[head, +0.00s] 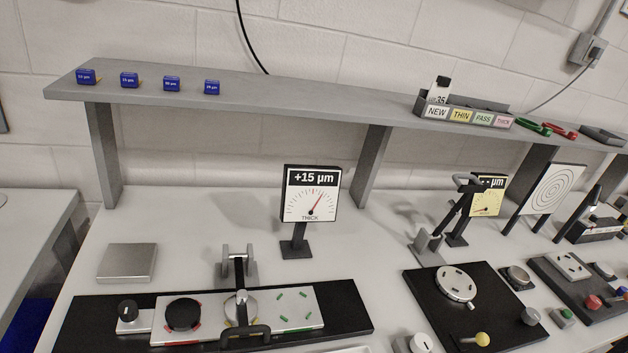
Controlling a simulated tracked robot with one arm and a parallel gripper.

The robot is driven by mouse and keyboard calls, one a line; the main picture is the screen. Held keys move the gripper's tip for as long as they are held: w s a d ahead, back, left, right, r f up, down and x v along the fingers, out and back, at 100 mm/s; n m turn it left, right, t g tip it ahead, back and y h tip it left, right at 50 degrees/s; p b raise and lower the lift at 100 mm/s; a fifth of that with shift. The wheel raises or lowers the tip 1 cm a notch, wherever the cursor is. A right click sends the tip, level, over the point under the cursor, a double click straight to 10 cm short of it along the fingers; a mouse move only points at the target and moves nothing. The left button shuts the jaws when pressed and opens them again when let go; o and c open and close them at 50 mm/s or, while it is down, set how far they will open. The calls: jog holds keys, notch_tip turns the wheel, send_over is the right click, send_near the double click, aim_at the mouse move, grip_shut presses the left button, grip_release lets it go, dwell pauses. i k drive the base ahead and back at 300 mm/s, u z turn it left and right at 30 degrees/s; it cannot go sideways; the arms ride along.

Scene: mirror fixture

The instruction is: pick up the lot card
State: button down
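A white card with a black top and a printed "35" (438,92) stands upright in the grey card rack (478,102) on the shelf, right of the middle in the head view. It looks like the lot card. It stands at the rack's left end, behind the white NEW label (437,113), which hides its lower part. The yellow THIN, green PASS and pink THICK sections to the right show no card. My gripper is not in the head view.
The grey shelf (300,103) carries several blue boxes (129,80) at left, and green (533,126) and red (560,131) looped items right of the rack. Below stand a "+15 µm THICK" gauge (310,195), a dark angled fixture (452,215) and a round-target board (553,188).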

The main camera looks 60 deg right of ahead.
aim_at(438, 90)
jog(key=z, duration=0.95)
jog(key=k, duration=0.35)
